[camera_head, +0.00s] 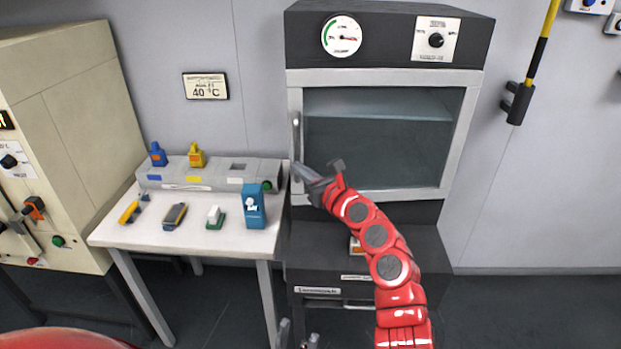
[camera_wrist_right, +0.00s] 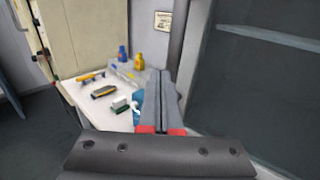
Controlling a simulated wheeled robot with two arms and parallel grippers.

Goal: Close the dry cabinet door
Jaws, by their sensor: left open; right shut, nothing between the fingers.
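The dry cabinet (camera_head: 390,35) is dark grey and stands against the back wall. Its door (camera_head: 385,77) has a pale frame around a dark glass pane and a vertical handle (camera_head: 296,125) on its left side. The door looks shut or nearly shut; I cannot tell whether it is flush. My left gripper (camera_head: 298,334) is open and empty at the bottom edge, low before the cabinet.
A white table (camera_head: 175,238) stands left of the cabinet. It carries a grey rack (camera_head: 215,172), a blue bottle (camera_head: 158,155), a yellow bottle (camera_head: 196,156), a blue box (camera_head: 254,206) and small tools. A beige machine (camera_head: 75,130) stands at far left. The floor right of the cabinet is clear.

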